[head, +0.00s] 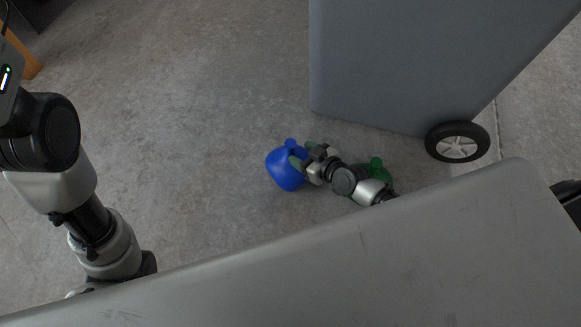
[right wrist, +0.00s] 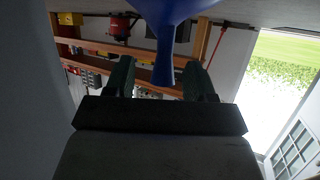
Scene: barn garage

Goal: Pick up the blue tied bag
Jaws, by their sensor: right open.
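The blue tied bag (head: 284,172) lies on the concrete floor near the middle of the head view, its knot pointing up and to the right. My right gripper (head: 300,154) is at the bag's right side with its fingers apart. In the right wrist view the bag (right wrist: 172,10) hangs in from the top edge, and its narrow tied neck (right wrist: 162,72) lies between my two open fingers. I cannot tell whether a finger touches it. My left arm shows at the left of the head view, but its gripper is not visible.
A green bag (head: 379,169) lies right of the blue bag, partly behind my right arm. A large grey bin (head: 400,60) with a black wheel (head: 457,142) stands just beyond. The floor left of the blue bag is clear. Wooden shelves (right wrist: 140,70) show in the right wrist view.

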